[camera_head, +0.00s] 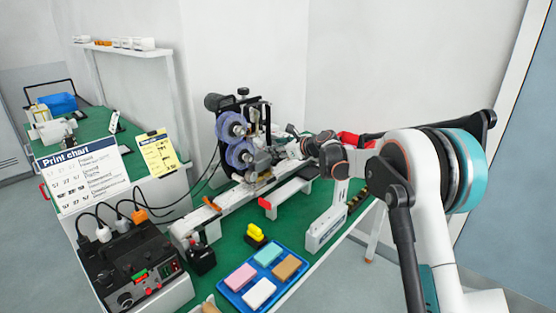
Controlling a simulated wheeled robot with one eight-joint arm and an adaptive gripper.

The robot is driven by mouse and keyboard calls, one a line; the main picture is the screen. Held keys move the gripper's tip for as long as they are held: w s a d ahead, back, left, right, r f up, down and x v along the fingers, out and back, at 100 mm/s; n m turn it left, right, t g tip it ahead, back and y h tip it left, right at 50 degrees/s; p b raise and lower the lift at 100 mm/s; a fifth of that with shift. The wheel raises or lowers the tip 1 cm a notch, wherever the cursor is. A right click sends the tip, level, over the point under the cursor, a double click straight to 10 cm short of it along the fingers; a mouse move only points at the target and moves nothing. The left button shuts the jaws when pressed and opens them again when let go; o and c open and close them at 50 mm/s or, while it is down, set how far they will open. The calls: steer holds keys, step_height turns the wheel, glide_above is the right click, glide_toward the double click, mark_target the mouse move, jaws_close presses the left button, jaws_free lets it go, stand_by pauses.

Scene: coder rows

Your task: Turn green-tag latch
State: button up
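The coder machine (236,140), with two blue reels in a dark frame, stands at the back of the green bench. My arm reaches in from the right. My gripper (272,155) is at the machine's right side, close to the lower reel and the parts under it. Its fingers are small and blend with the machine, so I cannot tell whether they are open, shut or touching anything. I cannot make out a green-tag latch. The area around the fingers is partly hidden by my gripper and arm.
A control box (140,270) with cables stands at the front left. A blue tray (236,300) holds several coloured blocks. A yellow piece (256,232) sits behind it. A white rail (290,191) and a white box (325,230) stand below my arm. A print chart (80,178) is at left.

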steer(key=shift+r, duration=1.7)
steer(key=shift+r, duration=0.1)
